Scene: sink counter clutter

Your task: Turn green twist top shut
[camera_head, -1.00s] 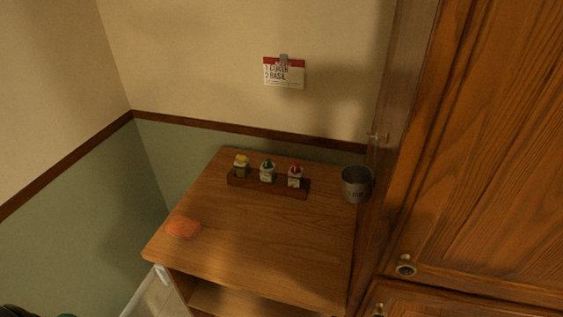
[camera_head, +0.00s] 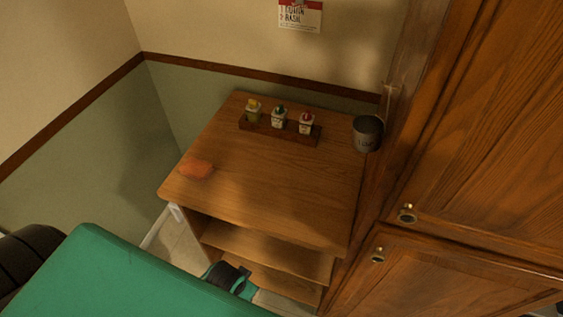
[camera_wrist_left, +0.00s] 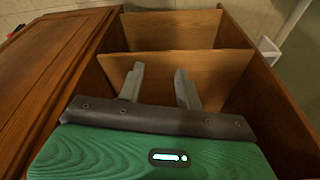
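A small bottle with a green twist top (camera_head: 280,110) stands upright in the middle of a dark wooden rack (camera_head: 293,136) on the counter. A yellow-topped bottle (camera_head: 254,110) stands left of it and a red-topped bottle (camera_head: 305,124) right of it. Whether the green top is open or shut is too small to tell. My left gripper shows in the left wrist view (camera_wrist_left: 159,84), its fingers apart with nothing between them. In the head view it is low, in front of the shelves below the counter top, mostly hidden by my green arm. My right gripper is out of view.
A metal cup (camera_head: 367,133) stands at the right beside the tall wooden cabinet (camera_head: 475,130). A card (camera_head: 300,15) hangs on the wall. The counter's middle and front (camera_head: 285,195) are clear.

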